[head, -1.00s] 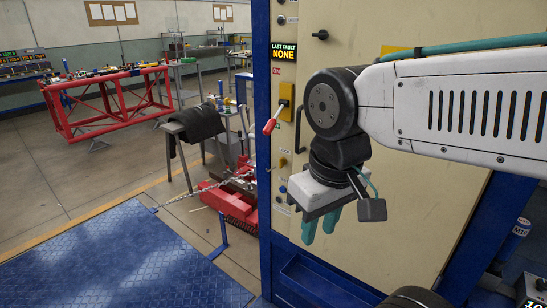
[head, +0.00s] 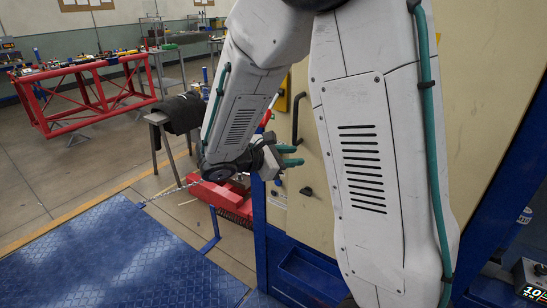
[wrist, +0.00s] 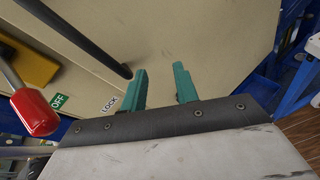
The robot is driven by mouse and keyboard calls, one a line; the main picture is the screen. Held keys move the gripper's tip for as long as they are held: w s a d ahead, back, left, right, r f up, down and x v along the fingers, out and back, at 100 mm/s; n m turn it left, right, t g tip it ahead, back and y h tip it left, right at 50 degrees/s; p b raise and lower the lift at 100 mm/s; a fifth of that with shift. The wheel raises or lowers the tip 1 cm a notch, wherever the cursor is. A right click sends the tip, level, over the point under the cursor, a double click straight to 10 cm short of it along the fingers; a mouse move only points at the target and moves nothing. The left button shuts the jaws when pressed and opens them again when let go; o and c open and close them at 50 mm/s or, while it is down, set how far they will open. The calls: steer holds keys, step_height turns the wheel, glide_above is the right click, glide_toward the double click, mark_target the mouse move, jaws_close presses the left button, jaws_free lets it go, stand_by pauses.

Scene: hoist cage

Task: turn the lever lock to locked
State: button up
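My gripper (head: 298,155) is at the tan cabinet front, reaching in from the left. In the wrist view, its two teal fingers (wrist: 158,68) are apart with nothing between them. A label reading LOCK (wrist: 109,104) shows on the panel just left of the fingers. I cannot make out the lock's lever; the gripper seems to cover that spot in both views. A small dark knob (head: 306,191) sits on the panel below the gripper in the head view; I cannot tell whether it belongs to the lock.
A red-gripped lever (wrist: 35,112) on a yellow plate (wrist: 28,60), beside an OFF label (wrist: 59,101), stands close left of the gripper. A black bar handle (wrist: 85,40) runs close to the fingers; it also shows in the head view (head: 297,115). Blue plate flooring (head: 120,255) is clear.

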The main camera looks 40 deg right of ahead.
steer(key=w+a+f+n+t+h, duration=0.2)
steer(key=w+a+f+n+t, duration=0.1)
steer(key=w+f+n+t, duration=0.55)
steer(key=w+d+g, duration=0.1)
steer(key=w+d, duration=0.4)
steer(key=d, duration=0.2)
steer(key=shift+w+d, duration=0.25)
steer(key=shift+d, duration=0.05)
steer(key=shift+f+n, duration=0.1)
steer(key=shift+n, duration=0.15)
jaws_close()
